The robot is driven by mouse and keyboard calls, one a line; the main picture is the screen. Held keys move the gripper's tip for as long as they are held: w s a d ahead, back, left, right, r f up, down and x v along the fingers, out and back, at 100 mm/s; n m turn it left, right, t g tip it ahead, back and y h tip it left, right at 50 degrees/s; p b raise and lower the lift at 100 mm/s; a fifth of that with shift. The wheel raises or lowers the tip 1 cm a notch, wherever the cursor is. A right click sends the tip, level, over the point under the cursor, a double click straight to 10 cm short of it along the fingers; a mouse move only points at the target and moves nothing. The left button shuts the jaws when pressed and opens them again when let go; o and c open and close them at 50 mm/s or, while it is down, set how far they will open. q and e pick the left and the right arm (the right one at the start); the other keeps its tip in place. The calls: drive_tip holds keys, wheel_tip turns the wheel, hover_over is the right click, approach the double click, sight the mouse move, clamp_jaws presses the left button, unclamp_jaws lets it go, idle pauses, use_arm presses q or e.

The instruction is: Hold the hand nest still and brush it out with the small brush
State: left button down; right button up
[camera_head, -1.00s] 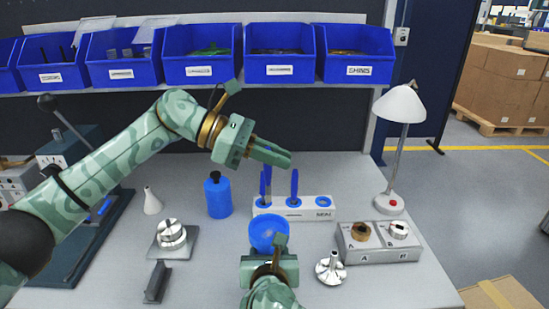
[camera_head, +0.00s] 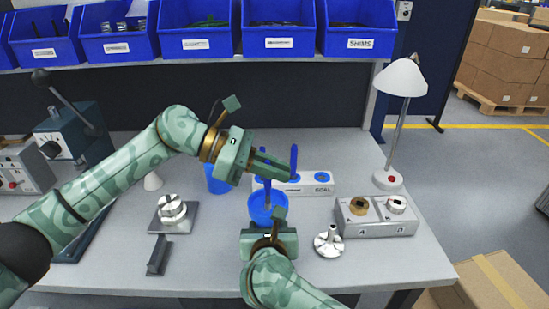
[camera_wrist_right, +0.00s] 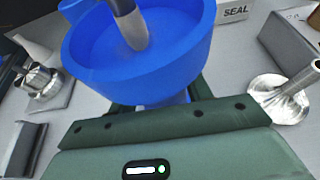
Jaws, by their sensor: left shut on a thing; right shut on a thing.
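The hand nest, a blue bowl (camera_head: 258,211), stands at the front middle of the bench. My right gripper (camera_head: 268,230) is shut on it low at its near side; it also shows in the right wrist view (camera_wrist_right: 90,75). My left gripper (camera_head: 273,168) is above the bowl, shut on the small brush (camera_head: 267,190), whose handle is blue. In the right wrist view the brush (camera_wrist_right: 130,25) points down into the bowl, its grey-brown lower end inside the rim. I cannot tell whether it touches the bowl's inside.
A white rack (camera_head: 315,183) with an upright blue-handled tool (camera_head: 294,160) stands behind the bowl. A metal flanged part (camera_head: 328,242) and a grey A/B fixture (camera_head: 376,226) stand right; a metal part on a plate (camera_head: 172,212) stands left.

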use_arm(q)
wheel_tip(320, 180, up, 8)
drive_tip(key=w, duration=0.2)
drive_tip(key=shift+w, duration=0.4)
idle(0.6)
idle(0.7)
use_arm(e)
drive_tip(key=o, duration=1.1)
drive_tip(key=shift+o, duration=0.2)
